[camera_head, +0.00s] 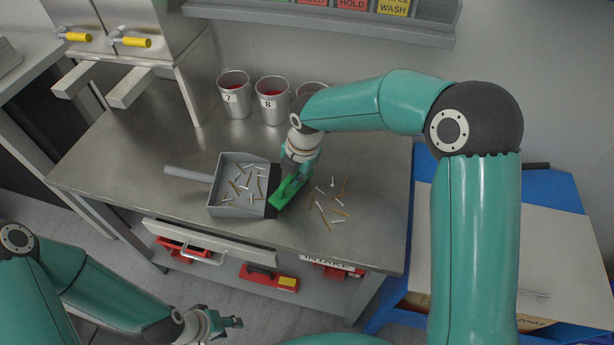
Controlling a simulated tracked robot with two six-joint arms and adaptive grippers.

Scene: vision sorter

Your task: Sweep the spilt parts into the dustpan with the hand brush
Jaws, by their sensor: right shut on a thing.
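The grey dustpan (228,211) lies on the metal table with its handle (188,174) pointing left. Several silver and brown parts (243,184) lie inside it. My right gripper (298,172) is shut on the green hand brush (285,196), which is at the dustpan's open right edge. The gripper partly hides the brush's top. More spilt parts (331,208), silver screws and brown pins, lie loose on the table to the right of the brush. My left gripper (232,322) is empty, low in front of the table; its finger opening is unclear.
Metal cups numbered 7 (235,101) and 8 (272,107) stand at the back, with a third partly hidden by my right arm. A cabinet with yellow-handled levers (130,42) stands back left. The table (130,160) is clear left of the dustpan. A blue-framed bench (560,186) stands right.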

